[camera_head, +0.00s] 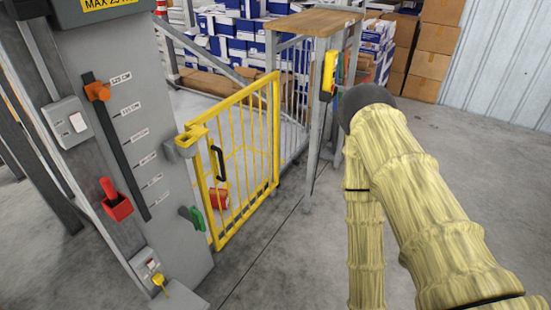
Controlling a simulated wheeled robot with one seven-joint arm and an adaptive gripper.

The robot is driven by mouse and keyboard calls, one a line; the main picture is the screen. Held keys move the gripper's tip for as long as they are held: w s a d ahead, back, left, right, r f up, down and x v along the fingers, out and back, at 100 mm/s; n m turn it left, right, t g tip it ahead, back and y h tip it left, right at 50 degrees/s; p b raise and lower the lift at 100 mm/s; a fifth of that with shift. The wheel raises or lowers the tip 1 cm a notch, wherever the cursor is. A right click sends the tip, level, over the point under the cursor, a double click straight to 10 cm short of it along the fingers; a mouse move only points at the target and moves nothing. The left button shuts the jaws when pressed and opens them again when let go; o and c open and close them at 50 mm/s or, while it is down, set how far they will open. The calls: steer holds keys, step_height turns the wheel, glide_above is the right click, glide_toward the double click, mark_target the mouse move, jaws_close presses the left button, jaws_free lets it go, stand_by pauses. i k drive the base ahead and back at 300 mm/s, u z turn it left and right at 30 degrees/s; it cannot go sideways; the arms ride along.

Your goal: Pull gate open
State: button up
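The yellow barred gate (241,150) stands between a grey panel on its left and a wooden-topped stand on its right. A black handle (217,163) is fixed on the gate's left part. A yellow latch-like block (190,137) is at the gate's upper left corner, close to a grey bracket (181,148) on the panel. The gate's left edge is close to the panel; I cannot tell whether it is latched. My arm, in a yellowish sleeve, is at the right, apart from the gate. My gripper is not visible.
The grey panel (150,90) carries a height scale, a red holder (115,199) and a green-handled item (192,217). The wooden-topped stand (313,22) is right of the gate. Boxes (436,40) are stacked behind. The floor before the gate is clear.

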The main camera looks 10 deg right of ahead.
mark_target(194, 132)
steer(key=u, duration=0.1)
steer(key=k, duration=0.5)
steer(key=z, duration=0.5)
steer(key=i, duration=1.55)
steer(key=u, duration=0.95)
